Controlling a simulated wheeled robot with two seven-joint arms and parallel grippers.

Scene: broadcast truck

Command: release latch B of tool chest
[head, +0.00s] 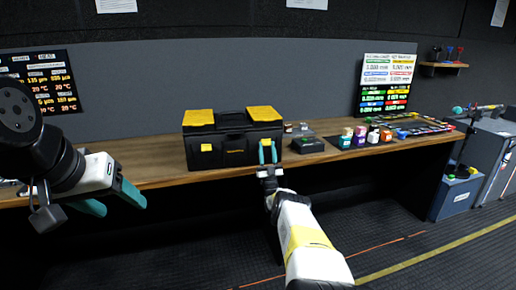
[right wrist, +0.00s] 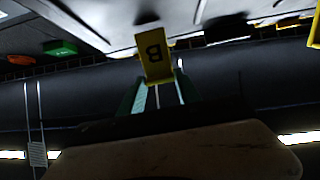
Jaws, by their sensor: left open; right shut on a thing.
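The black tool chest (head: 233,155) with yellow lid corners stands on the wooden bench in the head view. Its left yellow latch (head: 206,147) lies on the front face. Latch B (right wrist: 153,62), a yellow tab marked "B", shows upside down in the right wrist view. My right gripper (head: 268,153) is at the right of the chest front, its teal fingers shut on latch B; the fingers mostly cover it in the head view. My left gripper (head: 113,200) is open and empty, in front of the bench, left of the chest.
Right of the chest on the bench (head: 163,177) are a dark box (head: 306,145) and several coloured small items. A sign board (head: 385,84) stands behind them. A grey-blue cabinet (head: 455,196) is at far right. The bench left of the chest looks clear.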

